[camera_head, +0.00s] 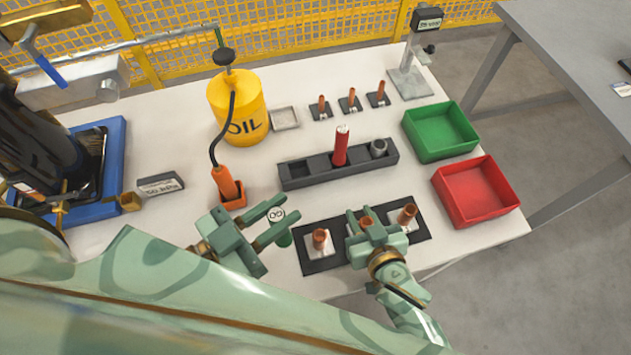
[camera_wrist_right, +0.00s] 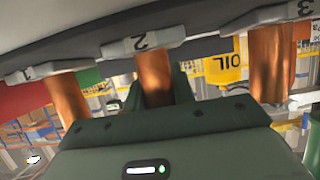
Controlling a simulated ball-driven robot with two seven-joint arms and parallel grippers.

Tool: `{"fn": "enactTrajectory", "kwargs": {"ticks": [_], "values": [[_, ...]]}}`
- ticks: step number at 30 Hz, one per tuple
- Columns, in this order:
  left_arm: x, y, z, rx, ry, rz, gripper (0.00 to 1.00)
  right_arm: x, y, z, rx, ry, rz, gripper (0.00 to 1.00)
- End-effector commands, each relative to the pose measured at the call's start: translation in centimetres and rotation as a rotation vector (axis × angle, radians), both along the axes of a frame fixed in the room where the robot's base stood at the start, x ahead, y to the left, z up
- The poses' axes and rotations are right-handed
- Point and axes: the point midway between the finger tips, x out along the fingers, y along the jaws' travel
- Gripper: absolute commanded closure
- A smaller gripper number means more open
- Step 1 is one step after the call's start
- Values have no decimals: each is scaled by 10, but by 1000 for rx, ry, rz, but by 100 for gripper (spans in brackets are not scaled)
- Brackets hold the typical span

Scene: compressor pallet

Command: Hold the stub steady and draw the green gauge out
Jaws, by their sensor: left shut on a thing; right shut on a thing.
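The green gauge (camera_head: 284,239), with a pale marked end face (camera_head: 277,214), is between the fingers of my left gripper (camera_head: 269,221). It is held left of the dark plate (camera_head: 318,264), apart from the stubs. My right gripper (camera_head: 365,222) is shut on the middle copper stub. In the right wrist view this stub (camera_wrist_right: 154,78) stands on the block marked 2, between the fingers. The left stub (camera_head: 320,238) and right stub (camera_head: 407,213) stand on either side of it. The middle stub's lower part is hidden by my gripper in the head view.
Behind is a dark rack (camera_head: 300,176) with a red gauge (camera_head: 341,147) and a grey cylinder (camera_head: 378,148). Green (camera_head: 440,152) and red (camera_head: 476,218) trays stand right. A yellow oil can (camera_head: 232,132) and orange-handled tool (camera_head: 226,183) stand left. Three small stubs stand at the back.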

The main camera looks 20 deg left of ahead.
Motion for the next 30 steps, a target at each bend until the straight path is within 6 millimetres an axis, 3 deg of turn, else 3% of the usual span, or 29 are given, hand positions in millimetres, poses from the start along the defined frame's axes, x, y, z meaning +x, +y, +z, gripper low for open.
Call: {"fn": "enactTrajectory", "kwargs": {"ticks": [4, 13, 14, 16, 25, 30], "values": [[-8, 10, 1, -1, 0, 1, 100, 0, 0, 1, 1, -1, 0, 100], [-9, 12, 1, -2, -1, 0, 100, 0, 0, 1, 1, -1, 0, 100], [-9, 12, 1, -2, -1, 0, 100, 0, 0, 1, 1, -1, 0, 69], [-9, 12, 1, -2, -1, 0, 100, 0, 0, 1, 1, -1, 0, 50], [-9, 12, 1, -2, -1, 0, 100, -1, -1, 1, 1, -1, 0, 49], [-9, 12, 1, -2, -1, 0, 100, -17, -12, 8, 0, 0, 0, 49]]}}
